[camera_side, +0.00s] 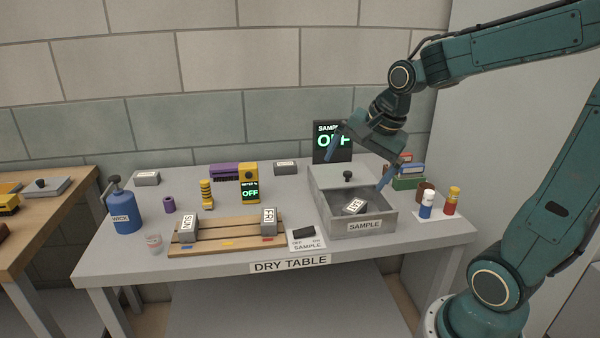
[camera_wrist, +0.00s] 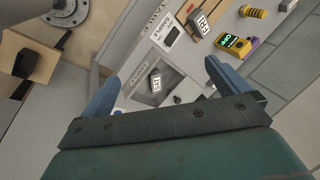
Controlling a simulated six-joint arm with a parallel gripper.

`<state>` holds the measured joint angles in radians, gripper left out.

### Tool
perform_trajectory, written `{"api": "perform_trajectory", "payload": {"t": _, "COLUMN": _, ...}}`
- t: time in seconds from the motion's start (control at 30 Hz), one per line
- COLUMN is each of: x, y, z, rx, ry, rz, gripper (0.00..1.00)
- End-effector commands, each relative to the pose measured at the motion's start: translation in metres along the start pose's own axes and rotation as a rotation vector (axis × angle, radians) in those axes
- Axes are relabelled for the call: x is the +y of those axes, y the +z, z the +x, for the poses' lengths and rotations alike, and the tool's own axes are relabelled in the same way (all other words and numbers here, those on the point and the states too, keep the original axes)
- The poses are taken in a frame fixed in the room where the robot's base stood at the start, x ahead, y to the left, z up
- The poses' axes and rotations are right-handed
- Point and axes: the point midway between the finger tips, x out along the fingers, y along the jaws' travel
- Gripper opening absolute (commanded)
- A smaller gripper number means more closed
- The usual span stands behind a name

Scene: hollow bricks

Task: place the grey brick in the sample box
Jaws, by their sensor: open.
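A grey brick with a white label, seemingly SAT, (camera_side: 353,206) lies tilted inside the open sample box (camera_side: 364,227). The brick also shows in the wrist view (camera_wrist: 155,82), between the fingers and apart from them. The box is grey and marked SAMPLE; its knobbed lid (camera_side: 330,178) is at the rear, leaving the front open. My gripper (camera_side: 356,173) is above the box with its blue fingers spread wide and nothing between them; it also shows in the wrist view (camera_wrist: 174,65). Grey bricks labelled SUN (camera_side: 188,228) and FRI (camera_side: 268,221) stand on the wooden rack.
The wooden rack (camera_side: 225,242) is left of the box. A black switch (camera_side: 304,232) lies on a card between them. A yellow meter (camera_side: 249,183) and a SAMPLE display (camera_side: 325,155) both read OFF. Small bottles (camera_side: 426,206) stand right of the box. A blue WICK bottle (camera_side: 123,213) is far left.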

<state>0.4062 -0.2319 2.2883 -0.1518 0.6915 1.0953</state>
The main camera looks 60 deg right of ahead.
Motion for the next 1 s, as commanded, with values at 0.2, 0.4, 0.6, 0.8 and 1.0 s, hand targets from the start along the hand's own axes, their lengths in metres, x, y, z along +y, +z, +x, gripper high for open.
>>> {"api": "perform_trajectory", "payload": {"t": 0.2, "x": 0.016, "y": 0.043, "z": -0.03, "rx": 0.009, "ry": -0.027, "rz": -0.428, "gripper": 1.0}}
{"api": "perform_trajectory", "payload": {"t": 0.4, "x": 0.038, "y": 0.074, "z": -0.052, "rx": 0.021, "ry": -0.054, "rz": -0.812, "gripper": 1.0}}
{"api": "perform_trajectory", "payload": {"t": 0.6, "x": 0.062, "y": 0.096, "z": -0.066, "rx": 0.035, "ry": -0.08, "rz": -1.149, "gripper": 1.0}}
{"api": "perform_trajectory", "payload": {"t": 0.8, "x": 0.077, "y": 0.106, "z": -0.072, "rx": 0.045, "ry": -0.094, "rz": -1.336, "gripper": 1.0}}
{"api": "perform_trajectory", "payload": {"t": 1.0, "x": 0.08, "y": 0.107, "z": -0.073, "rx": 0.046, "ry": -0.096, "rz": -1.375, "gripper": 1.0}}
